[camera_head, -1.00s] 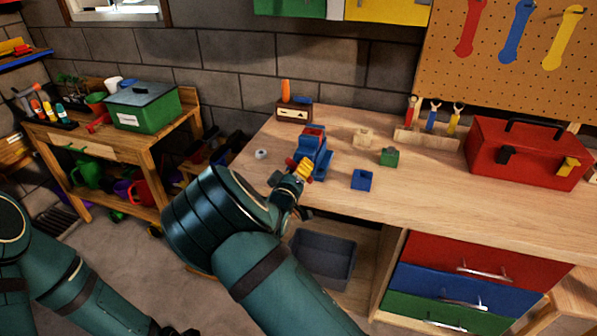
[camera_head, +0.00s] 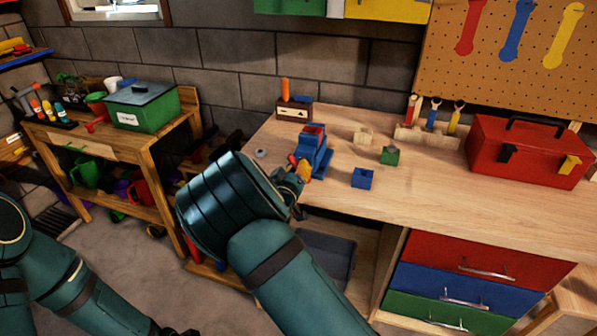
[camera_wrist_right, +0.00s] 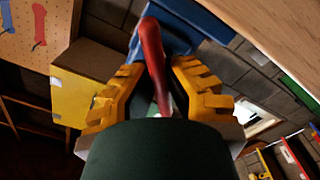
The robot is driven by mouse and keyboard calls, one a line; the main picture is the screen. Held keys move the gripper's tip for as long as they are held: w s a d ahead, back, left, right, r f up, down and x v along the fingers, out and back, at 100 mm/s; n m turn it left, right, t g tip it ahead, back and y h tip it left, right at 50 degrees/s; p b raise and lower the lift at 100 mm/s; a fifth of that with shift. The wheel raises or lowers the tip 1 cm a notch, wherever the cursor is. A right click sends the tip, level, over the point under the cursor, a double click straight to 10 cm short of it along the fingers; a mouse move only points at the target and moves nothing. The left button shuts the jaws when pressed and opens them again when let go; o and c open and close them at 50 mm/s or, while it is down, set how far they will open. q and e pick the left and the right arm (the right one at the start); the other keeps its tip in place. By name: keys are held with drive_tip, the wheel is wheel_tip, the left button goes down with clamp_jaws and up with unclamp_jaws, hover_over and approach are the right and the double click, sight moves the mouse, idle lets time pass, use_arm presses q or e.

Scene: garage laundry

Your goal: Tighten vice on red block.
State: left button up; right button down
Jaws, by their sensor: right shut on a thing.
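The blue vice (camera_head: 311,155) stands at the left front edge of the wooden workbench. The red block (camera_head: 314,130) sits at the top of the vice, between its jaws. My right gripper (camera_head: 303,173) is at the front of the vice, low and close to the bench edge. In the right wrist view its yellow fingers (camera_wrist_right: 160,95) are closed around a red handle (camera_wrist_right: 152,55), with blue vice body (camera_wrist_right: 195,18) behind it. The handle is mostly hidden in the head view. My left arm is at the lower left; its fingers cannot be made out.
A blue block (camera_head: 362,178), a green block (camera_head: 390,156) and a pale wooden block (camera_head: 364,137) lie right of the vice. A red toolbox (camera_head: 527,150) stands at the right. A grey bin (camera_head: 328,255) is under the bench. A small grey ring (camera_head: 261,153) lies left of the vice.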

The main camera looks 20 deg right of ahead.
drive_tip(key=shift+r+m, duration=0.2)
drive_tip(key=shift+m, duration=0.6)
drive_tip(key=shift+w, duration=0.1)
drive_tip(key=c, duration=1)
unclamp_jaws()
drive_tip(key=shift+f, duration=0.1)
drive_tip(key=shift+s+a+f, duration=0.1)
drive_tip(key=shift+s+a, duration=0.15)
drive_tip(key=shift+s, duration=0.15)
drive_tip(key=v, duration=1.1)
